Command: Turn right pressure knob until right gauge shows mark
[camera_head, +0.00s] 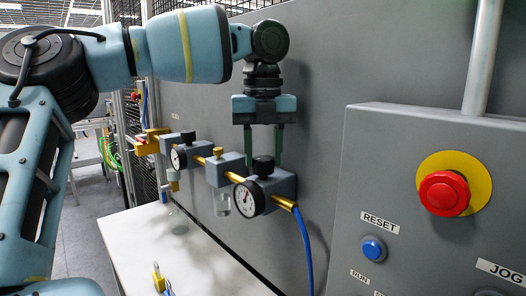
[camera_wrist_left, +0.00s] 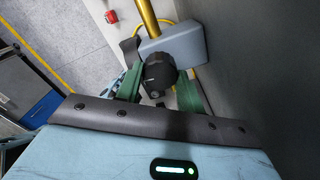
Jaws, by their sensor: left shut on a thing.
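The right pressure knob (camera_head: 263,165) is a black cap on top of the grey right regulator block (camera_head: 282,185). The right gauge (camera_head: 247,198) is a white dial on the front of that block. Its needle and mark are too small to read surely. My left gripper (camera_head: 264,160) points down from above, with its green fingers on either side of the right knob, shut on it. In the left wrist view the black knob (camera_wrist_left: 158,73) sits between the fingers of the left gripper (camera_wrist_left: 158,88). My right gripper is not in view.
The left gauge (camera_head: 178,158) and its block sit farther along the brass pipe. A blue hose (camera_head: 306,250) hangs from the pipe's near end. A grey control panel with a red emergency button (camera_head: 444,193) stands at the right. A white table (camera_head: 150,240) lies below.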

